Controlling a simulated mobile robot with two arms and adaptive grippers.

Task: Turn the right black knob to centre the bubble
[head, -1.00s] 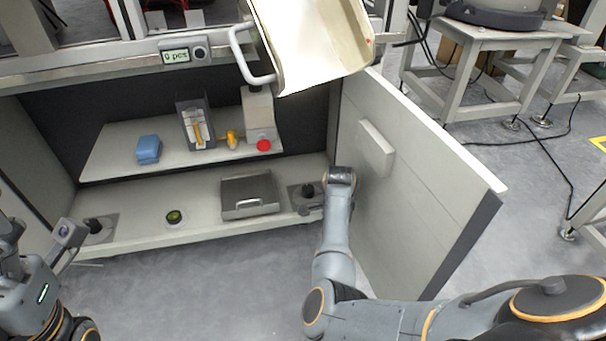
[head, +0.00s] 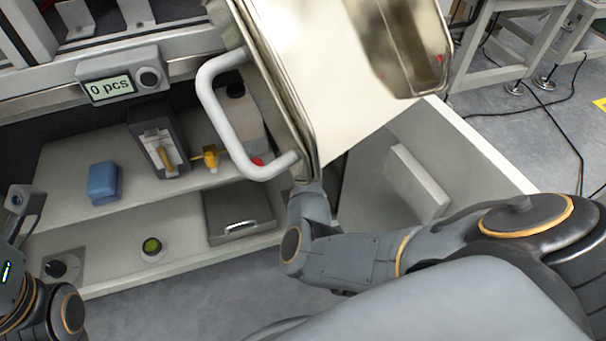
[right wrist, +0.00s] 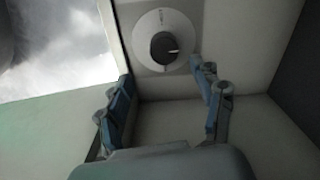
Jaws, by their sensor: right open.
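The right black knob (right wrist: 164,47) shows in the right wrist view, on a round pale dial with a light pointer mark on the knob. My right gripper (right wrist: 162,75) is open, with its blue-grey fingers spread below the knob and apart from it. In the head view this knob and the right gripper are hidden behind the metal tray and my arm. The bubble level (head: 151,247), a small round green vial, sits on the lower shelf. The bubble's position is too small to tell. The left black knob (head: 57,268) is farther left. My left arm is at the left edge, its fingers outside the picture.
A large cream metal tray (head: 330,70) with a white handle (head: 212,105) hangs over the cabinet. A grey lidded box (head: 238,215) stands on the lower shelf. A blue block (head: 103,182) and a bottle (head: 240,115) are on the upper shelf. An open door (head: 470,150) bounds the right.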

